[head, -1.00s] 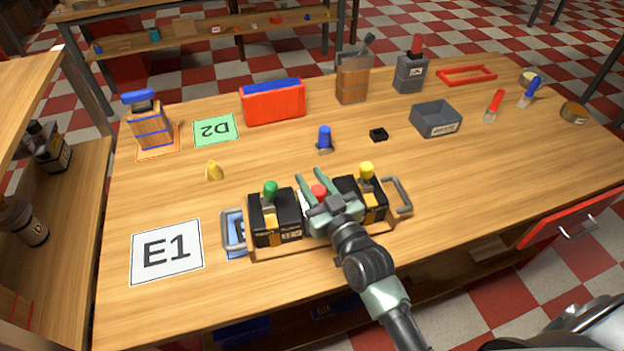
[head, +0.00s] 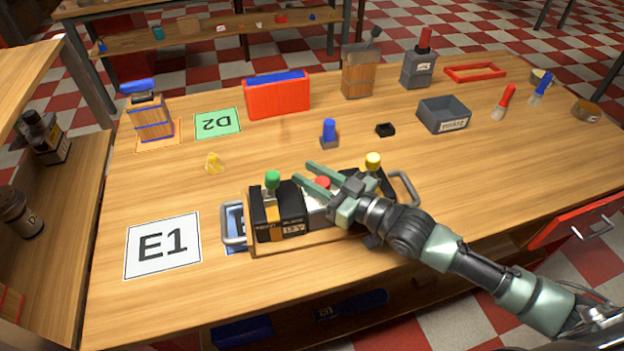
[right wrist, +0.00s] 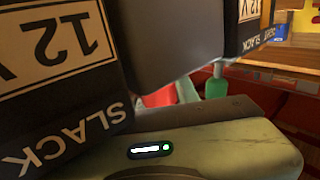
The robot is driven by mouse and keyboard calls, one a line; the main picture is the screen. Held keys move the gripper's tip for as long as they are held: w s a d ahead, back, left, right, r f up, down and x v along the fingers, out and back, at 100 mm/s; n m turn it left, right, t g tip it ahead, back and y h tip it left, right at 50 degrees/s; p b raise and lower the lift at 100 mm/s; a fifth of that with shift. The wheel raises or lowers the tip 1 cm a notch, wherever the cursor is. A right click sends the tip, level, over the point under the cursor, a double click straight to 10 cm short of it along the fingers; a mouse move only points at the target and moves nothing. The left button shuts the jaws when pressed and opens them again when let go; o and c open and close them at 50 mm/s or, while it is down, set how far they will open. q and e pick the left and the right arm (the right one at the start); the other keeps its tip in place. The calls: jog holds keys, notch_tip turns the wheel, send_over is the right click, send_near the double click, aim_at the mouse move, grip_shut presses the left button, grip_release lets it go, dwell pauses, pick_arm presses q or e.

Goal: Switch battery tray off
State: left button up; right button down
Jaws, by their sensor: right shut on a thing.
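The battery tray (head: 330,236) is a wooden carrier with metal end handles near the table's front edge. It holds a black battery (head: 282,218) with a green knob (head: 272,179), and another with a yellow knob (head: 373,161), partly covered by my arm. Between them is a pale switch box (head: 318,206) with a red knob (head: 322,183). My right gripper (head: 302,172) is over the box, its fingers pointing up-left on either side of the red knob, shut on it. The right wrist view shows the red knob (right wrist: 158,98) partly hidden behind the gripper and batteries. My left gripper is out of view.
An E1 card (head: 162,246) lies left of the tray. A red drawer (head: 575,222) hangs open at right. Bare tabletop lies at the front left.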

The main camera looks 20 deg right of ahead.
aim_at(329, 186)
jog(key=shift+y, duration=0.3)
jog(key=c, duration=1.1)
grip_release()
jog(key=shift+o, duration=0.2)
jog(key=shift+b+v, duration=0.35)
jog(key=shift+v, duration=3.55)
jog(key=shift+r, duration=0.1)
